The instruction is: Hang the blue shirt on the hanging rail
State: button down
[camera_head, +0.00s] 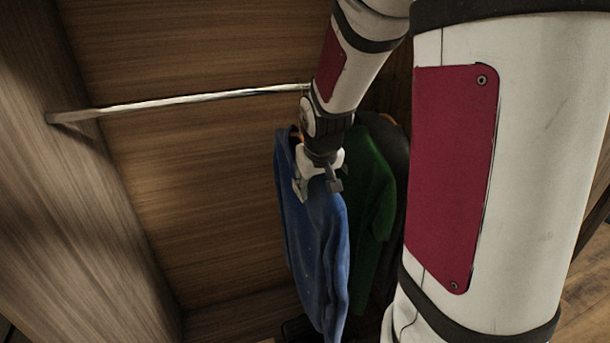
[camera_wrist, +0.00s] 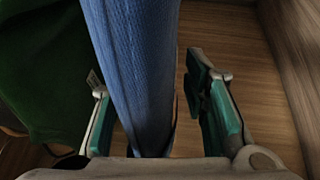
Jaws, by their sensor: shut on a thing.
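The blue shirt (camera_head: 315,240) hangs down in the head view, left of a green garment. In the wrist view the blue shirt (camera_wrist: 135,60) runs as a long band between the fingers. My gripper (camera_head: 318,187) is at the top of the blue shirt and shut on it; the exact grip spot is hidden. In the wrist view my gripper (camera_wrist: 155,110) has its fingers on either side of the blue cloth. The metal hanging rail (camera_head: 190,101) crosses the wardrobe from the left wall and passes behind my arm. The shirt's top is close to the rail's visible right end.
The green garment (camera_head: 370,195) hangs right beside the blue shirt, with a dark garment (camera_head: 400,165) behind it. The wooden side wall (camera_head: 60,200) and back panel (camera_head: 190,190) enclose the space. The rail's left stretch is bare.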

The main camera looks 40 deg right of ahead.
jog(key=w+d+f+b, duration=0.2)
jog(key=w+b, duration=0.2)
jog(key=w, duration=0.4)
jog(key=shift+w+d, duration=0.25)
jog(key=shift+w, duration=0.15)
dwell(0.6)
jog(key=shift+f, duration=0.15)
